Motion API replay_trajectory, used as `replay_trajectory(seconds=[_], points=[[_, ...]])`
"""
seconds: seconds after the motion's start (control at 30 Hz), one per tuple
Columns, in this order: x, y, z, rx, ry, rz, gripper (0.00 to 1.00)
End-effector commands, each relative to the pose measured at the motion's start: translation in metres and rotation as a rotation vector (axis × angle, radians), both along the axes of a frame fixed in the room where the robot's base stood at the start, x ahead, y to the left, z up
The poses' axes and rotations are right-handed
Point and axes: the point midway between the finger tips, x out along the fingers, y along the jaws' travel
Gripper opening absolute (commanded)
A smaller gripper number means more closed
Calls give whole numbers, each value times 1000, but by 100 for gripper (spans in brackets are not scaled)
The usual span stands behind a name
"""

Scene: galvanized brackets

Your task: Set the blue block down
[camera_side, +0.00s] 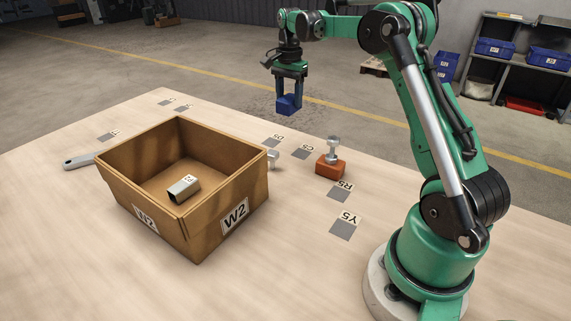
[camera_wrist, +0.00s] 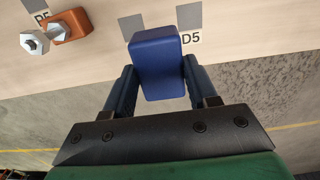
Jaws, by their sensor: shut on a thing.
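The blue block (camera_side: 287,106) is between the fingers of my gripper (camera_side: 290,97), which is shut on it. It hangs in the air, clear of the table, near the far edge in the side view. In the wrist view the blue block (camera_wrist: 158,65) sits between the two dark blue fingers of my gripper (camera_wrist: 159,88). A grey square labelled D5 (camera_wrist: 189,16) shows just beyond the block. The D5 square also shows in the side view (camera_side: 271,143), on the table.
An open box marked W2 (camera_side: 205,222) holds a metal piece (camera_side: 184,188). An orange block (camera_side: 330,167) with a bolt (camera_side: 333,147) on top stands right of it. A small metal part (camera_side: 273,159) lies beside the box; a grey-handled tool (camera_side: 78,161) lies left. The table's front is clear.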

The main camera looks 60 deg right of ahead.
Motion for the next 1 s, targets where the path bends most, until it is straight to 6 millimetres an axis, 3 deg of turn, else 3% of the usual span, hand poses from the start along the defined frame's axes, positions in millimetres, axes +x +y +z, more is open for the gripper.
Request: replay_trajectory(seconds=[0.2, 0.6, 1.0], points=[[0, 0, -50, 0, 0, 1, 0], [0, 0, -98, 0, 0, 1, 0], [0, 0, -104, 0, 0, 1, 0]])
